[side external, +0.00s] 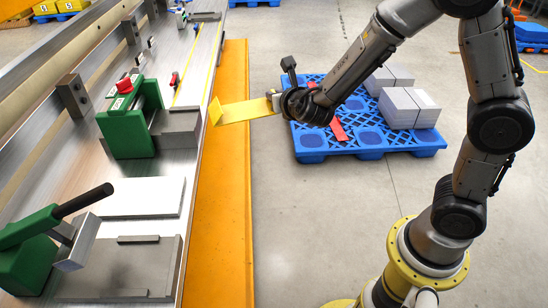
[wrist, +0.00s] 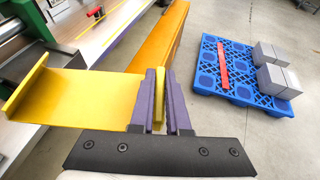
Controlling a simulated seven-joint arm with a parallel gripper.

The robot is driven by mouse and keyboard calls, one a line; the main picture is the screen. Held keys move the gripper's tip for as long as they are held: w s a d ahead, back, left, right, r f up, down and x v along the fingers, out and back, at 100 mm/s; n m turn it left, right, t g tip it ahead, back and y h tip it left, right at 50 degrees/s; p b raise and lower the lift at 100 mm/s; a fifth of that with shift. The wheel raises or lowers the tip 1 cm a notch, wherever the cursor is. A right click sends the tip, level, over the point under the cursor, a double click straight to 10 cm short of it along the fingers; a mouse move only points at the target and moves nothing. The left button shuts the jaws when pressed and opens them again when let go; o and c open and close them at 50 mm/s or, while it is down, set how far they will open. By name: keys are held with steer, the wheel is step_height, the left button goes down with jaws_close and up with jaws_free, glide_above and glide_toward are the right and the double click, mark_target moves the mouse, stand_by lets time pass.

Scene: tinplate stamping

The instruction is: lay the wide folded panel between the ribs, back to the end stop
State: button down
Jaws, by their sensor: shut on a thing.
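The yellow folded panel (side external: 245,110) has an upturned flange at its left end. It also shows in the wrist view (wrist: 90,97), reaching left from the jaws. My gripper (side external: 277,102) is shut on its right end, between the purple fingers (wrist: 160,100). The panel is held in the air above the orange strip at the bench's right edge, apart from the green press (side external: 128,125). I cannot clearly tell which parts on the bench (side external: 85,165) are the ribs and the end stop.
A grey block (side external: 178,130) sits in front of the green press. A pale plate (side external: 140,197) and a green lever tool (side external: 30,245) are nearer the camera. A blue pallet (side external: 375,140) on the floor carries grey blocks (side external: 408,107) and a red strip (wrist: 223,66).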

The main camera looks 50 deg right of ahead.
steer(key=a+f+n+y, duration=0.1)
steer(key=a+f+n+t+y, duration=0.1)
steer(key=a+f, duration=0.1)
steer(key=shift+s+a+f, duration=0.25)
steer(key=shift+s, duration=0.15)
steer(key=d+r+m+h, duration=0.1)
steer(key=r, duration=0.1)
steer(key=w+d+r+m+g+h, duration=0.1)
steer(key=d+r, duration=0.1)
steer(key=shift+w+d+r, duration=0.15)
steer(key=shift+d, duration=0.05)
steer(key=r+m+h, duration=0.1)
steer(key=a+r+m+g+h, duration=0.1)
steer(key=a+r+m+g, duration=0.1)
steer(key=shift+s+a+r+h, duration=0.2)
steer(key=shift+s+r+h, duration=0.1)
steer(key=shift+s+h, duration=0.1)
steer(key=s+a, duration=0.5)
steer(key=a, duration=0.5)
steer(key=s+a, duration=0.4)
steer(key=a, duration=0.7)
glide_above(178, 191)
steer(key=s, duration=0.1)
steer(key=f, duration=0.9)
steer(key=shift+d, duration=0.35)
steer(key=shift+w+a+f, duration=0.25)
steer(key=shift+w+f, duration=0.2)
steer(key=shift+f, duration=0.1)
steer(key=shift+w+f, duration=0.1)
steer(key=shift+f, duration=1.5)
